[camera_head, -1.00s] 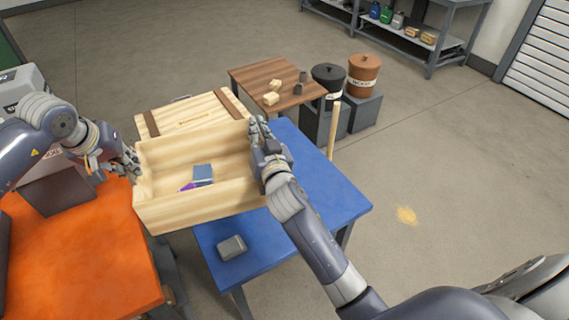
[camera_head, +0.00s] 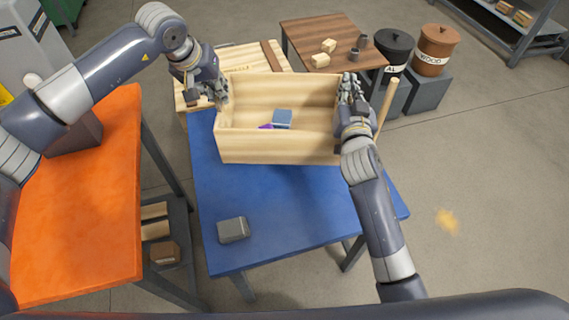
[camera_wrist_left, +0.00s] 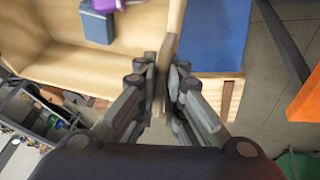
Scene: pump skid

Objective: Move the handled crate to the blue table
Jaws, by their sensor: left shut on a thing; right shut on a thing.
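The handled crate (camera_head: 268,147) is an open box of pale wood. It is over the back part of the blue table (camera_head: 290,215); I cannot tell whether it touches the top. A blue block (camera_head: 282,118) and a purple item (camera_head: 265,127) lie inside it. My left gripper (camera_head: 219,98) is shut on the crate's left end wall. The left wrist view shows its fingers (camera_wrist_left: 168,85) on both sides of that wall. My right gripper (camera_head: 350,95) is shut on the right end; its fingertips are partly hidden by the hand.
A grey box (camera_head: 233,230) sits on the blue table's front left. An orange table (camera_head: 85,215) stands at the left. A lidded wooden crate (camera_head: 250,58), a brown table (camera_head: 325,32) and bins (camera_head: 437,45) stand behind. A wooden post (camera_head: 388,100) rises near my right gripper.

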